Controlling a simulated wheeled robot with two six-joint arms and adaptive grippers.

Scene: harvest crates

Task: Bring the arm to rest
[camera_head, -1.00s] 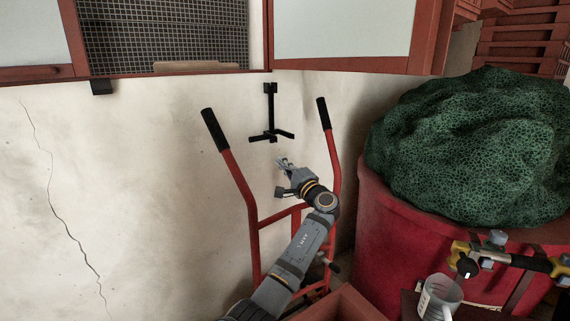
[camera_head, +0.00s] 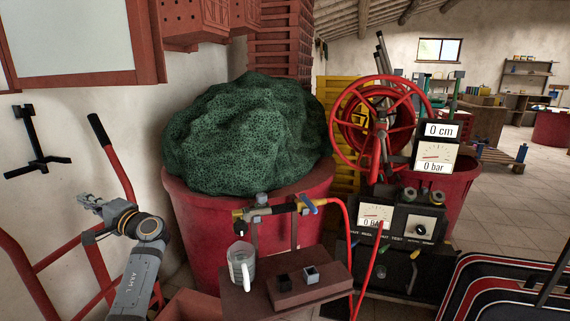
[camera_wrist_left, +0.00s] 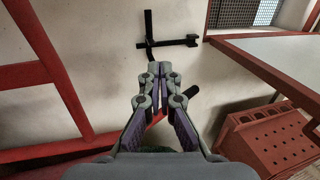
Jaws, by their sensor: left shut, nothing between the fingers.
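My left gripper (camera_head: 88,203) is at the left of the head view, raised in front of the red hand truck (camera_head: 112,165) and below the black wall bracket (camera_head: 38,150). Its fingers are shut with nothing between them. The left wrist view shows the closed fingers (camera_wrist_left: 160,72) pointing toward the pale wall, with the bracket (camera_wrist_left: 168,42) beyond them. My right gripper is in neither view.
A red barrel (camera_head: 200,235) with a green net heap (camera_head: 250,135) stands right of my arm. A small table (camera_head: 235,300) holds a measuring jug (camera_head: 241,268). A red hose reel (camera_head: 375,120) and gauge unit (camera_head: 400,215) stand farther right. A red crate (camera_wrist_left: 275,140) shows in the wrist view.

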